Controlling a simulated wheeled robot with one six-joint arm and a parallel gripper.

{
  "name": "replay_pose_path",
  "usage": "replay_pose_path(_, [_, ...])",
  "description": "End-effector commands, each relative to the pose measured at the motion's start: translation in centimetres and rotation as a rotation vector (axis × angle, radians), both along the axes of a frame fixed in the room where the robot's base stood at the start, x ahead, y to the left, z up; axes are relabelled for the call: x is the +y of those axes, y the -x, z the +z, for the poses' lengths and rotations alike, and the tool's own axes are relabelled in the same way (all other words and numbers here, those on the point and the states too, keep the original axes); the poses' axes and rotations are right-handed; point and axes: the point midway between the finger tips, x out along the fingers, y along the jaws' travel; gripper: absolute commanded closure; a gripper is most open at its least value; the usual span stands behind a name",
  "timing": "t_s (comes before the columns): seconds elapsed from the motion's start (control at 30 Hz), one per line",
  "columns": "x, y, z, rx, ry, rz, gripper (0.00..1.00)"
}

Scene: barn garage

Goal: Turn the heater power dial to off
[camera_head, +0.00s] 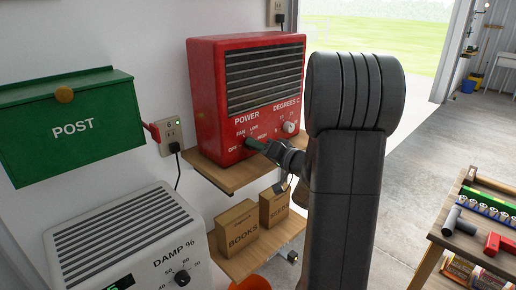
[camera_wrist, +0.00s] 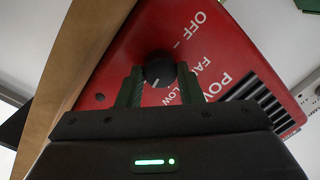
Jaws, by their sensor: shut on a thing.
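The red heater (camera_head: 215,105) stands on a wooden shelf against the white wall. Its front has a power dial at the lower left, labelled OFF, FAN, LOW and HIGH; in the head view my gripper (camera_head: 257,146) covers most of it. In the wrist view the black power dial (camera_wrist: 158,68) sits between the two green fingers of my gripper (camera_wrist: 159,82), which are shut on its sides. A pale pointer mark shows on the dial, directed away from the OFF label; its exact setting is hard to tell.
A second dial (camera_head: 289,127), for degrees, is to the right on the heater. A green post box (camera_head: 70,125) and a white dehumidifier (camera_head: 125,240) are at left. Cardboard boxes (camera_head: 237,228) stand on the lower shelf (camera_head: 262,257). A tool cart (camera_head: 440,240) stands at right.

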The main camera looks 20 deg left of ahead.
Motion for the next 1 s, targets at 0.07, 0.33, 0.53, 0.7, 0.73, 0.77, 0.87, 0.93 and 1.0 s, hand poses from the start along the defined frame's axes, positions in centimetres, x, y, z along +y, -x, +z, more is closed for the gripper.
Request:
replay_pose_path(0.07, [-0.01, 0.01, -0.05, -0.060, 0.025, 0.001, 0.90])
replay_pose_path(0.33, [0.00, 0.05, -0.01, -0.296, 0.122, 0.000, 0.90])
replay_pose_path(0.53, [0.03, 0.11, -0.01, -0.473, 0.195, 0.000, 0.90])
replay_pose_path(0.7, [0.05, 0.15, -0.05, -0.623, 0.258, 0.001, 0.90])
replay_pose_path(0.73, [0.06, 0.15, -0.05, -0.649, 0.268, 0.001, 0.90])
replay_pose_path(0.77, [0.06, 0.16, -0.04, -0.675, 0.279, 0.001, 0.90])
replay_pose_path(0.87, [0.06, 0.17, -0.04, -0.763, 0.315, 0.000, 0.90])
replay_pose_path(0.93, [0.06, 0.18, -0.06, -0.824, 0.341, 0.000, 0.90])
replay_pose_path(1.0, [0.07, 0.19, -0.05, -0.886, 0.366, 0.000, 0.90])
